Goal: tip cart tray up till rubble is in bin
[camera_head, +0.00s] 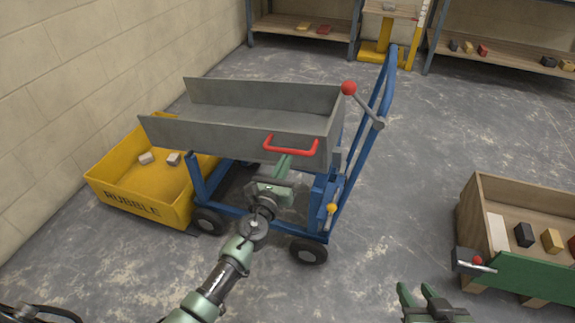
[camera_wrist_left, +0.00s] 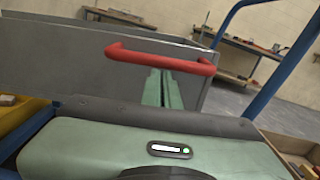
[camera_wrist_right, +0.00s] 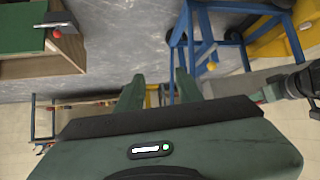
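The grey cart tray (camera_head: 230,138) sits on a blue wheeled frame (camera_head: 270,222), its left end over the yellow rubble bin (camera_head: 140,205). I cannot tell clearly whether the tray is tilted. Two pale rubble pieces (camera_head: 146,158) lie in the bin; I see none in the tray, whose floor is partly hidden. My left gripper (camera_head: 284,158) has its fingers together at the red handle (camera_head: 292,148) on the tray's near side. In the left wrist view its fingertips (camera_wrist_left: 162,75) meet the handle bar, apparently not around it. My right gripper (camera_head: 426,294) is open and empty at bottom right.
A red-knobbed lever (camera_head: 349,88) and a blue push bar (camera_head: 385,90) rise at the cart's right. A wooden crate (camera_head: 478,195) with blocks stands at right. Shelves (camera_head: 303,28) line the back. A block wall (camera_head: 60,80) is behind the bin. Floor between cart and crate is clear.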

